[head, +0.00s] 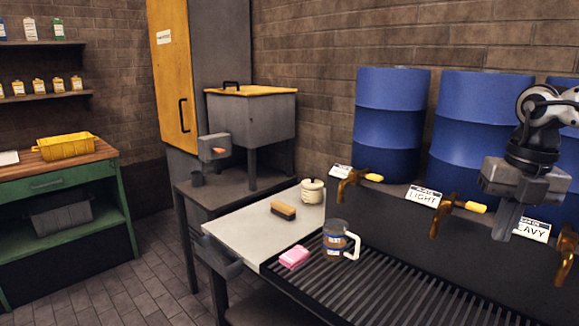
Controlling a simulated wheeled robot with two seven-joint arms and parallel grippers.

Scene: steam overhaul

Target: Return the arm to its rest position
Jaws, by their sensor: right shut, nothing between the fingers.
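My right gripper (507,222) hangs at the right of the head view, pointing down with its fingers together and nothing between them. It is in front of the blue drums and partly covers the label reading "...AVY" (534,230). Its arm comes in from the right edge. My left gripper is not in view. A grey mug with a pale handle (336,241) stands upright on the slatted drain grate, well to the left of my right gripper and apart from it.
Brass taps (441,216) with yellow handles stick out near the gripper. Blue drums (389,122) stand behind. A pink sponge (294,257), a brush (283,210) and a lidded pot (312,190) sit left of the mug. A grey tank (251,117) stands at the back.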

